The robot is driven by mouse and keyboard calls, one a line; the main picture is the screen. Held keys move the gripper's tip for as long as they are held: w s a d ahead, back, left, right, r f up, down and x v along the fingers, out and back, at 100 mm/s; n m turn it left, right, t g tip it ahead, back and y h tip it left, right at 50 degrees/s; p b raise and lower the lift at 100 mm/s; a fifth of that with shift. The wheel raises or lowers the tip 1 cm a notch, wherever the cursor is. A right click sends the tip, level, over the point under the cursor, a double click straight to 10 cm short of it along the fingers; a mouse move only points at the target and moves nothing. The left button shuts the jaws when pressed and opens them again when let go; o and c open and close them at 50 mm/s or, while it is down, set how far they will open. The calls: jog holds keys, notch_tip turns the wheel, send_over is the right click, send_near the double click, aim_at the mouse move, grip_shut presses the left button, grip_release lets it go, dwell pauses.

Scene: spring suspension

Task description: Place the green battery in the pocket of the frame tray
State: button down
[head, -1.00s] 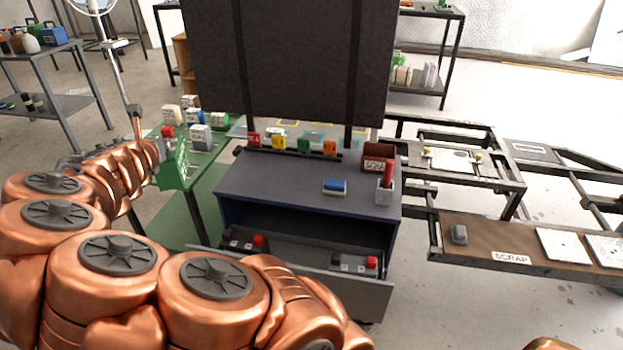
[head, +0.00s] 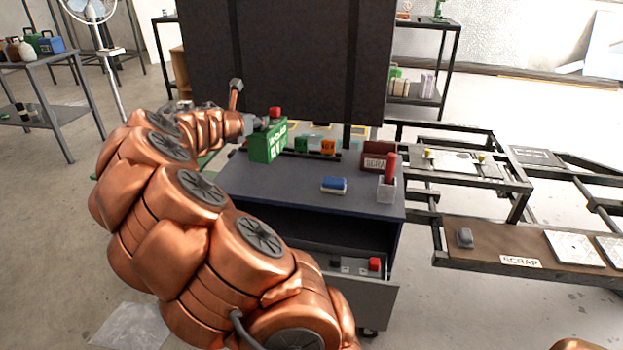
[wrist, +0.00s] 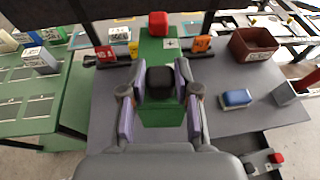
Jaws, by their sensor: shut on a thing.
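The green battery (head: 267,146), with white lettering and a red terminal on top, is in my gripper (head: 252,124) above the back left of the grey bench top. In the wrist view the battery (wrist: 152,50) lies between the two finger pads of my gripper (wrist: 161,84), with its red and black terminals up. I cannot tell from the pictures whether its base touches the bench. A dark metal frame (head: 512,180) stands to the right and carries a flat plate (head: 455,163) with yellow knobs. I cannot make out a pocket in it.
The bench (head: 290,187) holds a blue block (head: 334,184), a brown scrap bin (head: 378,157), a red-handled tool in a clear cup (head: 387,188) and coloured clips (head: 328,147). An open drawer (head: 365,290) juts out in front. A dark panel (head: 300,60) rises behind.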

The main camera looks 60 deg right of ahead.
jog(key=s+d+m+g+b, duration=0.3)
jog(key=s+d+g, duration=0.1)
jog(key=s+d, duration=0.55)
notch_tip(320, 180, down, 11)
jog(key=b, duration=0.2)
jog(key=shift+s+r+h+b, duration=0.15)
jog(key=shift+h+b, duration=0.25)
jog(key=c, duration=0.8)
grip_release()
jog(key=shift+c, duration=0.2)
jog(key=shift+a, duration=0.15)
jog(key=p+v, duration=0.1)
jog(key=v, duration=1)
jog(key=shift+a+p, duration=0.35)
jog(key=shift+s+r+m, duration=0.1)
jog(key=shift+m, duration=0.2)
